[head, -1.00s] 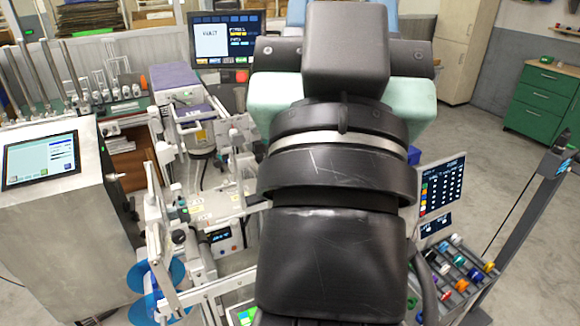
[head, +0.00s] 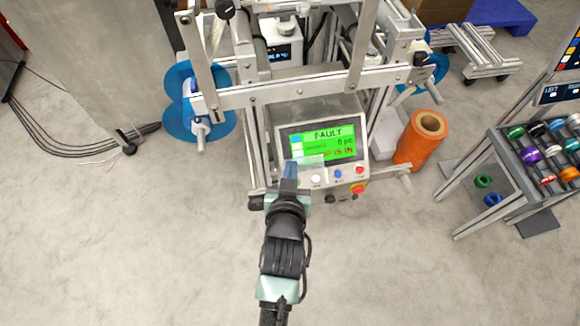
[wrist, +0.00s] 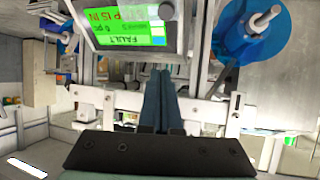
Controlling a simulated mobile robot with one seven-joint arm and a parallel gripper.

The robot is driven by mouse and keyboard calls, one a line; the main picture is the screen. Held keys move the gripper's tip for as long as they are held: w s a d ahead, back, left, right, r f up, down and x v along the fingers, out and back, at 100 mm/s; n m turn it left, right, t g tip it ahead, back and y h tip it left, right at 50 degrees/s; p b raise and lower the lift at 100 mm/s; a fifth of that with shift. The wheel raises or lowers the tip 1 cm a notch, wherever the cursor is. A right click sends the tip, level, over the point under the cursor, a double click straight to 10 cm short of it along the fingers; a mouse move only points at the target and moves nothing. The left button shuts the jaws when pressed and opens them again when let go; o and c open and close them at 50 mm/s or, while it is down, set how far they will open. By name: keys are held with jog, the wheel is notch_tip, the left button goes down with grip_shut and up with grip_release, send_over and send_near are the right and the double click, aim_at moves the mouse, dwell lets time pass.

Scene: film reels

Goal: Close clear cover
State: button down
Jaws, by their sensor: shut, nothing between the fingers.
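The control panel (head: 322,150) on the front of the machine has a green screen reading FAULT and a row of buttons below it. A pale see-through piece (head: 312,161), which looks like the clear cover, lies across the screen's lower edge above the buttons. My gripper (head: 290,169) is at the panel's lower left, beside this piece; I cannot tell whether they touch. In the wrist view my gripper (wrist: 161,72) has its blue-grey fingers together and empty, with the panel's screen (wrist: 128,22) upside down above. I cannot make out the cover there.
The machine's metal frame (head: 300,88) crosses above the panel. Blue reels (head: 190,100) are at its left. An orange roll (head: 421,138) stands right of the panel, and a rack of coloured spools (head: 545,150) farther right. The floor in front is clear.

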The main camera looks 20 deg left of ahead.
jog(key=f, duration=0.1)
jog(key=b, duration=0.3)
send_over(305, 166)
jog(key=a, duration=0.3)
jog(key=f, duration=0.4)
jog(key=shift+s+a+f, duration=0.15)
jog(key=shift+s+f, duration=0.05)
jog(key=shift+s, duration=0.15)
jog(key=shift+s+d+f, duration=0.2)
jog(key=shift+s+f, duration=0.25)
jog(key=shift+s, duration=0.1)
jog(key=shift+s+d+f, duration=0.15)
jog(key=shift+s+f, duration=0.3)
jog(key=shift+s, duration=0.05)
jog(key=shift+s+d+f, duration=0.15)
jog(key=shift+s+f, duration=0.2)
jog(key=shift+s, duration=0.1)
jog(key=shift+f, duration=0.1)
